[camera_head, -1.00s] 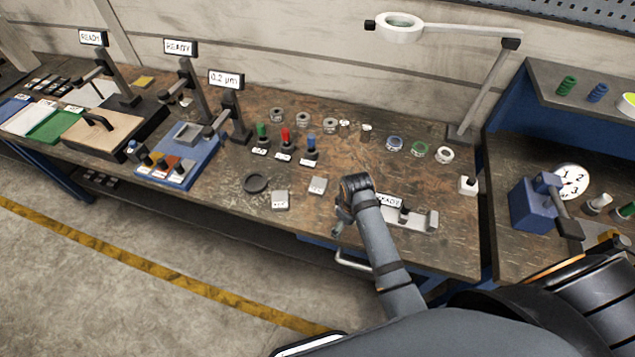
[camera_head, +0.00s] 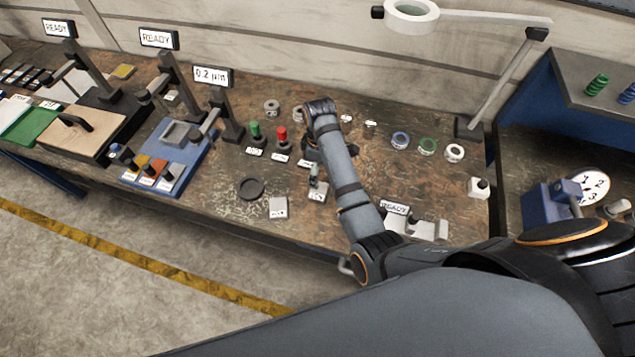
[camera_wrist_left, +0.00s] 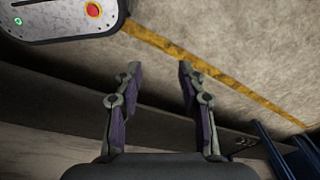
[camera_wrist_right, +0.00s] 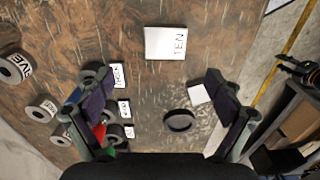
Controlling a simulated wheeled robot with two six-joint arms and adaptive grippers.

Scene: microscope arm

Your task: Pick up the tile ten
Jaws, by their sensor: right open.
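The tile ten, a pale square block marked TEN, lies flat on the bench in the right wrist view (camera_wrist_right: 160,42). In the head view the tile (camera_head: 319,195) shows just below my right gripper (camera_head: 315,175), which partly covers it. In the right wrist view my right gripper (camera_wrist_right: 157,85) is open and empty, with the tile ahead of and between its spread fingers, apart from them. My left gripper (camera_wrist_left: 159,72) is open and empty over the floor, away from the bench.
A second pale tile (camera_head: 278,207) and a black ring (camera_head: 250,188) lie to the left of the tile ten. Green (camera_head: 255,132) and red (camera_head: 282,137) handled pieces stand behind. A grey fixture (camera_head: 425,228) marked READY stands to the right. Bare bench surrounds the tile.

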